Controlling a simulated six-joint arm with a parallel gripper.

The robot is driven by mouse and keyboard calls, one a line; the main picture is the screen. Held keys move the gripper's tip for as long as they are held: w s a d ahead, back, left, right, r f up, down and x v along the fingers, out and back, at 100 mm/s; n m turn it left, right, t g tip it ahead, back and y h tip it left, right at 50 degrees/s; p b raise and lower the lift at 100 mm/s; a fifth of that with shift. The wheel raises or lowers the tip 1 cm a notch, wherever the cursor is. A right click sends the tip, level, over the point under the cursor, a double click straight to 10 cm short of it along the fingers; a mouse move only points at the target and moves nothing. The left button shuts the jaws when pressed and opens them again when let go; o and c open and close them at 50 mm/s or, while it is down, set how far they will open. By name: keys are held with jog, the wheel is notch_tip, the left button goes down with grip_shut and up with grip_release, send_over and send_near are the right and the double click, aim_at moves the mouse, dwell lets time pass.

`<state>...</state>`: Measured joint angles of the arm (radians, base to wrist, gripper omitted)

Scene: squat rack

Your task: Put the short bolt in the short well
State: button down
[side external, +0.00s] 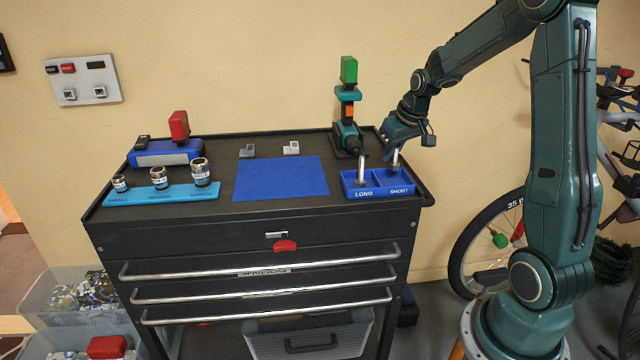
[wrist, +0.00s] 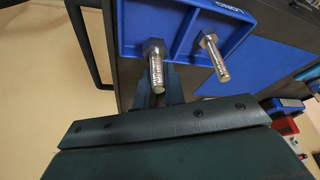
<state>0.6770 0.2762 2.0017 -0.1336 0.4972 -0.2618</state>
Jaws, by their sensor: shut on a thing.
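The blue tray (side external: 376,191) has two wells marked LONG and SHORT; it also shows in the wrist view (wrist: 187,12). A silver bolt (side external: 395,160) is at the SHORT well, upright, its shank upward between the fingers of my gripper (side external: 398,149). In the wrist view this bolt (wrist: 156,66) has its hex head over the well. My gripper (wrist: 160,92) is shut on its shank. I cannot tell whether the head touches the well floor. Another silver bolt (side external: 361,168) stands upright in the LONG well, and shows in the wrist view (wrist: 214,58).
The tray sits at the right front of a black tool cart, beside a blue mat (side external: 281,178). A teal tool with a green top (side external: 348,72) stands close behind the tray. Sockets on a light blue rack (side external: 163,193) are at the left. The mat is bare.

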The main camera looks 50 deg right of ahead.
aim_at(393, 161)
jog(key=shift+f, duration=2.1)
jog(key=shift+f, duration=0.1)
jog(key=c, duration=1.5)
grip_release()
jog(key=v, duration=1.2)
